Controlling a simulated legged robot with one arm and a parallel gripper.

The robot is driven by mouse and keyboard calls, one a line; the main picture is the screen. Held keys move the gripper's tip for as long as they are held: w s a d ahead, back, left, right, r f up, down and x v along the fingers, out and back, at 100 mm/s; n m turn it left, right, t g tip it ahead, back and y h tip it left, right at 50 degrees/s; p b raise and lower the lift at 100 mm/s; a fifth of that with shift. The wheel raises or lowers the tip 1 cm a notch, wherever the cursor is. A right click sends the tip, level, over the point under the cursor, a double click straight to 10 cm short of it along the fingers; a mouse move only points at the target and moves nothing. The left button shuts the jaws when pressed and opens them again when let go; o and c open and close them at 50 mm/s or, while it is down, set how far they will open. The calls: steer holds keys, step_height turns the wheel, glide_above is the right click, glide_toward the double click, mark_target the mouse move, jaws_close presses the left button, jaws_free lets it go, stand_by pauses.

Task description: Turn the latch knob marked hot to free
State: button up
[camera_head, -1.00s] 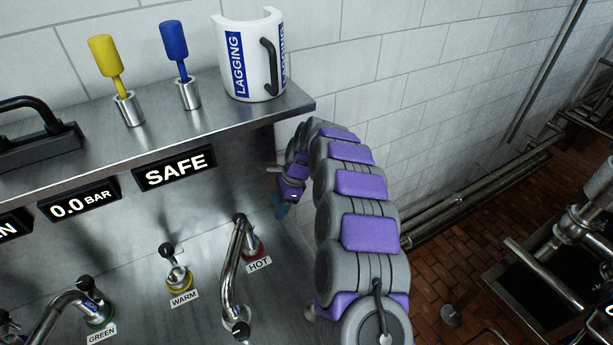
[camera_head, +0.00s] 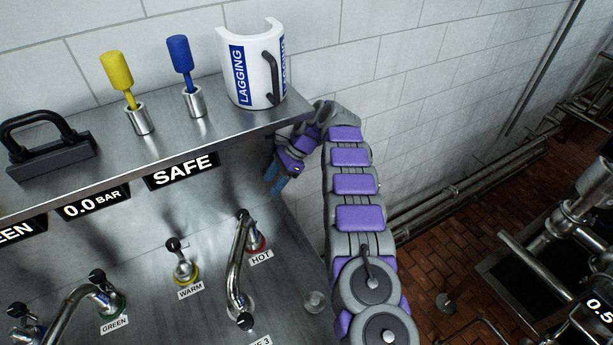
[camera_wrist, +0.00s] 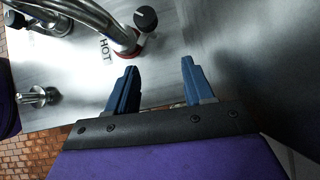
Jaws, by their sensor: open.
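The hot latch knob (camera_head: 243,214) is a small black knob at a red-ringed fitting above the HOT label (camera_head: 261,256). In the wrist view the black knob (camera_wrist: 145,18) sits at the top, beside the pipe end with its red ring and the HOT label (camera_wrist: 106,50). My gripper (camera_head: 277,180) is up and right of the knob in the head view, under the shelf edge. In the wrist view my gripper (camera_wrist: 158,72) has its two blue fingers apart, with bare metal panel between them. The knob is beyond the fingertips and not touched.
A bent steel pipe (camera_head: 236,268) runs down from the hot fitting. The warm fitting (camera_head: 184,267) and green fitting (camera_head: 112,301) stand to its left. The shelf (camera_head: 90,183) overhangs, holding a LAGGING shell (camera_head: 258,65), yellow and blue tools and a black handled block (camera_head: 50,147).

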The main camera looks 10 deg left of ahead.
mark_target(244, 212)
steer(key=shift+n+g, duration=0.7)
steer(key=x, duration=0.4)
steer(key=s+a+r+b+x, duration=0.1)
steer(key=x, duration=0.3)
steer(key=r+x, duration=0.1)
steer(key=x, duration=0.3)
steer(key=shift+s+a+f, duration=0.15)
steer(key=shift+s+a, duration=0.2)
steer(key=shift+s, duration=0.1)
steer(key=shift+w+y+b, duration=0.15)
steer(key=shift+y+b, duration=0.15)
steer(key=shift+b, duration=0.2)
steer(key=m+t+b, duration=0.1)
steer(key=m+y+b, duration=0.1)
steer(key=b, duration=0.1)
steer(key=shift+d+m+t, duration=0.2)
steer(key=shift+m+t, duration=0.2)
steer(key=p+v, duration=0.4)
steer(key=v, duration=1.4)
steer(key=s+d+r+n+h, duration=0.1)
steer(key=s+d+r+n, duration=0.3)
steer(key=s+d+r, duration=0.4)
steer(key=shift+s+d+r+n+h, duration=0.35)
steer(key=shift+s+r, duration=0.75)
steer(key=shift+s, duration=0.55)
